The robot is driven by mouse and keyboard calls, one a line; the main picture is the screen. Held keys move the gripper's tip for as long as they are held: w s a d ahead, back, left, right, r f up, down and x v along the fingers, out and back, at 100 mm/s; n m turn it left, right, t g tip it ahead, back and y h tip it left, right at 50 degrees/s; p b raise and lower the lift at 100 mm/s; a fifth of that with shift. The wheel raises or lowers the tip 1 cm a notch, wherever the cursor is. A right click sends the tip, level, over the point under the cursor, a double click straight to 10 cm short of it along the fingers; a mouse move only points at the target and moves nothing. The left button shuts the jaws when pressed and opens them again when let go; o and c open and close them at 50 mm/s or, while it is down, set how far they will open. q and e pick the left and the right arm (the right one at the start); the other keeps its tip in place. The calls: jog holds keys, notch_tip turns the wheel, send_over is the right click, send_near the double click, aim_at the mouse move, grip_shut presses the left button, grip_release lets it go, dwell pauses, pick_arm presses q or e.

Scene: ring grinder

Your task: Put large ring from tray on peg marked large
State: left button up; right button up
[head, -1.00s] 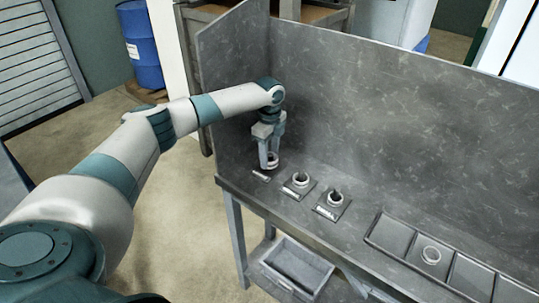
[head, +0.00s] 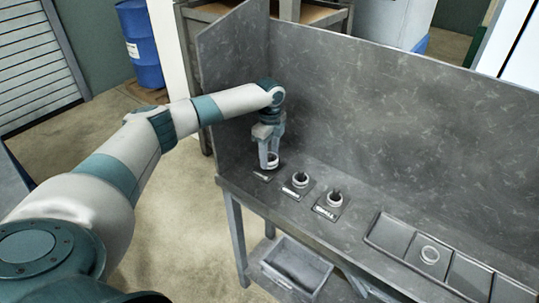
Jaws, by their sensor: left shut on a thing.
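My left gripper (head: 268,161) is at the leftmost peg stand (head: 262,175) on the grey bench and is shut on a pale ring (head: 273,160). The ring is low, close over that stand; the fingers hide whether it is around the peg or fully seated. The labels are too small to read. The tray (head: 372,238) at the right has one pale ring (head: 430,255) lying in its second compartment from the left. My right gripper is out of view.
The grey bench (head: 345,235) has a tall back wall (head: 400,100) and a left side wall (head: 228,75) close to my left arm. A grey bin (head: 295,270) sits below the bench. The surface between the right peg and the tray is clear.

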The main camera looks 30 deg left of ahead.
pick_arm(q)
jog(key=shift+f, duration=0.15)
jog(key=shift+f, duration=0.4)
jog(key=o, duration=0.9)
notch_tip(320, 180, up, 9)
jog(key=p, duration=0.7)
jog(key=shift+f, duration=0.15)
jog(key=shift+r, duration=1.15)
